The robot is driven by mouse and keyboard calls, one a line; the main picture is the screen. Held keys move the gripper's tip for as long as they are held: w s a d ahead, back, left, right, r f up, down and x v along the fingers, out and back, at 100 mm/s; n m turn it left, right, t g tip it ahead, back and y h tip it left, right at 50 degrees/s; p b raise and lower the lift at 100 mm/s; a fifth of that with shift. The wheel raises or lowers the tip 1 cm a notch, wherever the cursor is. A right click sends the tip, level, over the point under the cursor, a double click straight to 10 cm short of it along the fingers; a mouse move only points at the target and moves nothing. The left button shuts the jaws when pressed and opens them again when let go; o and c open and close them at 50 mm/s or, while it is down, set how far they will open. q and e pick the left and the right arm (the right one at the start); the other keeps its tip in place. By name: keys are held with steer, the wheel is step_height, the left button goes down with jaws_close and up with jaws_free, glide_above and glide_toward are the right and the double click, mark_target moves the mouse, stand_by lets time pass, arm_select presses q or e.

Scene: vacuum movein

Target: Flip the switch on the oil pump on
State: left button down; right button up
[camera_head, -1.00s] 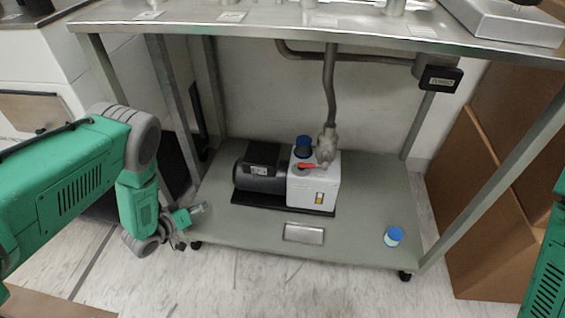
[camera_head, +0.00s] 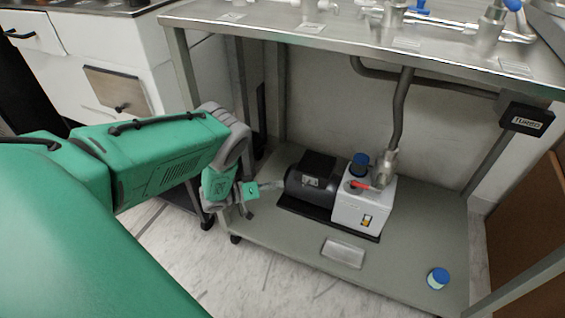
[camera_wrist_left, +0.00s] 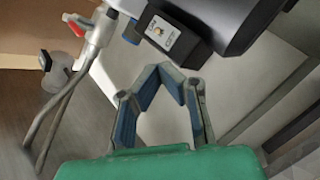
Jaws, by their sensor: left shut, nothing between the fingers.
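The oil pump has a black motor (camera_head: 306,176) on the left and a white box (camera_head: 362,206) on the right. It sits on the lower shelf. A small switch plate (camera_head: 310,182) is on the motor's front. In the left wrist view a small metal toggle (camera_wrist_left: 158,31) shows on a black switch box (camera_wrist_left: 170,38); I cannot tell its setting. My left gripper (camera_head: 272,186) is just left of the motor, at about its height. In the wrist view its fingertips (camera_wrist_left: 168,72) meet, empty, below the switch box and apparently apart from it. My right gripper is not in view.
A flat metal plate (camera_head: 343,252) and a blue-capped jar (camera_head: 438,278) are on the shelf (camera_head: 280,236). The steel tabletop (camera_head: 340,38) hangs above; a table leg (camera_head: 183,75) stands beside my arm.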

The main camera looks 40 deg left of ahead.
mark_target(308, 178)
arm_select(q)
steer(key=b+x, duration=0.1)
steer(key=x, duration=0.3)
steer(key=b+x, duration=0.1)
steer(key=x, duration=0.2)
steer(key=shift+a+f+b, duration=0.15)
steer(key=shift+f+b, duration=0.1)
steer(key=shift+b, duration=0.05)
steer(key=shift+w+d+r, duration=0.1)
steer(key=shift+w+d, duration=0.15)
steer(key=shift+w, duration=0.15)
